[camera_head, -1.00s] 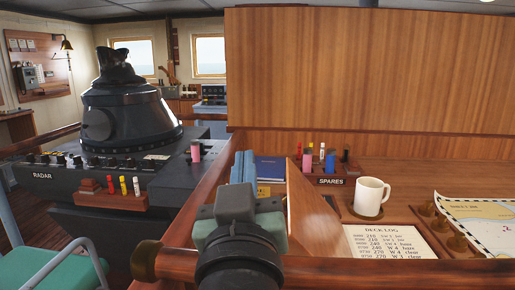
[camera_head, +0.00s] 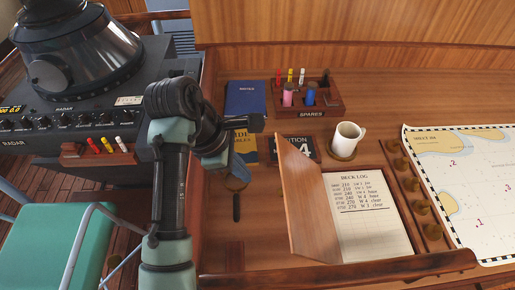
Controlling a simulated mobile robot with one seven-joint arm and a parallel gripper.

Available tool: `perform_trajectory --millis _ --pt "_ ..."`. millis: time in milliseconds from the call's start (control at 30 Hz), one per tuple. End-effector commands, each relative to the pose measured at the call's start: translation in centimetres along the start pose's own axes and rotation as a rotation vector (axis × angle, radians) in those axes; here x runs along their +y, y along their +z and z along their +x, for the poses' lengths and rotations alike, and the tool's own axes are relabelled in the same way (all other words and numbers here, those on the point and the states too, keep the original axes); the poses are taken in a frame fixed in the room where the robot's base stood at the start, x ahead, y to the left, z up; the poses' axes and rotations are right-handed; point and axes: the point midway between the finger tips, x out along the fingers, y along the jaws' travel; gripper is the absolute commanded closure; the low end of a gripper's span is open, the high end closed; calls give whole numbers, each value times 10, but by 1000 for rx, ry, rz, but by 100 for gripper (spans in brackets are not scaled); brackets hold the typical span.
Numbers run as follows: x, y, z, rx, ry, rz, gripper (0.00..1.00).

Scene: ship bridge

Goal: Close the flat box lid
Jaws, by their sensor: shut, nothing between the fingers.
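The flat box (camera_head: 402,238) lies on the wooden desk with a paper headed DECK LOG in it. Its wooden lid (camera_head: 303,203) is open, standing steeply up along the box's left side. My gripper (camera_head: 256,122) is the dark end of my arm, small in view, and looks shut and empty. It is above the desk, up and to the left of the lid, apart from it in the picture. My forearm and wrist hide part of the desk's left side.
Behind the lid are a dark block (camera_head: 292,150), a blue book (camera_head: 246,98) and a SPARES rack (camera_head: 322,110). A white mug (camera_head: 346,139) stands behind the box. A peg rack (camera_head: 411,190) and chart (camera_head: 470,175) lie to the right. A raised rail (camera_head: 350,272) edges the front.

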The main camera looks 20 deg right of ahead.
Motion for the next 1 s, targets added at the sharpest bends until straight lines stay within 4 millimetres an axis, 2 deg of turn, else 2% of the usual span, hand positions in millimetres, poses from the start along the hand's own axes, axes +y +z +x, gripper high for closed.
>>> perform_trajectory --millis 33,100,267,767,800,1000 --pt "-6 1 -9 -6 -45 -47 100" --pt "-13 -1 -10 -10 -85 -91 100" --pt "-20 -2 2 -15 -113 -119 100" --pt "-30 1 94 -13 -110 -118 100" --pt "-26 10 85 -11 -104 -112 100" --pt "-23 32 78 -11 -106 -114 100"
